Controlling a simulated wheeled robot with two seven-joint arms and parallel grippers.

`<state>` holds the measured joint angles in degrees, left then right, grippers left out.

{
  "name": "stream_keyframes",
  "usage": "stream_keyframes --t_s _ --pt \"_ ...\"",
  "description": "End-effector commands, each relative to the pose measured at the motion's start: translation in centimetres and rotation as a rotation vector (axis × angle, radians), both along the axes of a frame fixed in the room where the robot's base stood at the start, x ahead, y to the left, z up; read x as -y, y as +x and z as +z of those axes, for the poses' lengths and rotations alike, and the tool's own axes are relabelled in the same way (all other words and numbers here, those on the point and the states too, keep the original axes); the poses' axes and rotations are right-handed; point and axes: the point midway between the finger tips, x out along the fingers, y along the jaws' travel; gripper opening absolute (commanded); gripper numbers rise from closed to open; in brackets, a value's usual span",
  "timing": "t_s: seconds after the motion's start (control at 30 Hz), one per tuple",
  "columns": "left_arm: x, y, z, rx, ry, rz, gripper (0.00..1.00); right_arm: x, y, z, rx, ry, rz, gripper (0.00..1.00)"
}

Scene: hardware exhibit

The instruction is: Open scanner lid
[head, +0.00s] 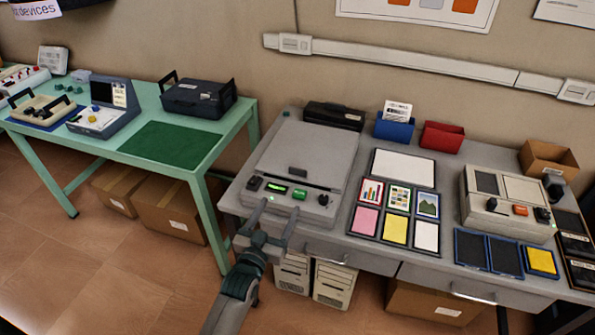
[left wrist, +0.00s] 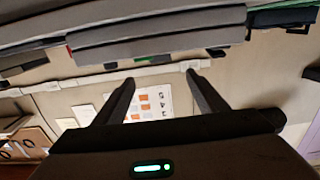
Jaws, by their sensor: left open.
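The scanner (head: 320,211) is a grey flatbed unit at the left end of the grey desk. Its broad grey lid (head: 308,150) lies flat and looks shut, with a small dark tab (head: 297,171) near its front edge. The front panel carries a lit green display and a green button. My left gripper (head: 279,207) is open and empty, in front of the scanner's front edge; contact cannot be told. In the left wrist view, its two dark fingers (left wrist: 163,85) stand apart below grey layered edges, probably the scanner's. My right gripper is not seen.
Framed cards and pads (head: 397,197) lie right of the scanner, then a second beige device (head: 507,205). Blue (head: 394,130) and red bins (head: 442,137) stand behind. A green table (head: 150,160) is at left, with a floor gap between.

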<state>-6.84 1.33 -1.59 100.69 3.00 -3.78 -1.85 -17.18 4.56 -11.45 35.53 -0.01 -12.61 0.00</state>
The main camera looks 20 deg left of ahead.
Motion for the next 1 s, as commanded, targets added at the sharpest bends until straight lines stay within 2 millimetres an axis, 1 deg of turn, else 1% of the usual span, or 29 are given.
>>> stream_keyframes --t_s 0.17,0.27,0.37,0.7,1.0 --pt "0.0 1.1 0.1 0.0 0.0 0.0 0.66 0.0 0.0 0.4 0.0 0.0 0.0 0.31" --pt "0.1 2.2 0.2 0.001 0.0 0.0 0.66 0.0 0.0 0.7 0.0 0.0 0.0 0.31" --pt "0.1 3.7 0.2 0.001 0.0 0.0 0.66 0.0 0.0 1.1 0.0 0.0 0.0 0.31" --pt "0.3 9.4 0.2 0.0 0.0 0.0 0.66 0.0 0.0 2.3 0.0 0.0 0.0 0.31" --pt "0.5 13.9 0.1 -0.001 0.001 -0.001 0.66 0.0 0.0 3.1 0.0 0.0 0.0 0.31"
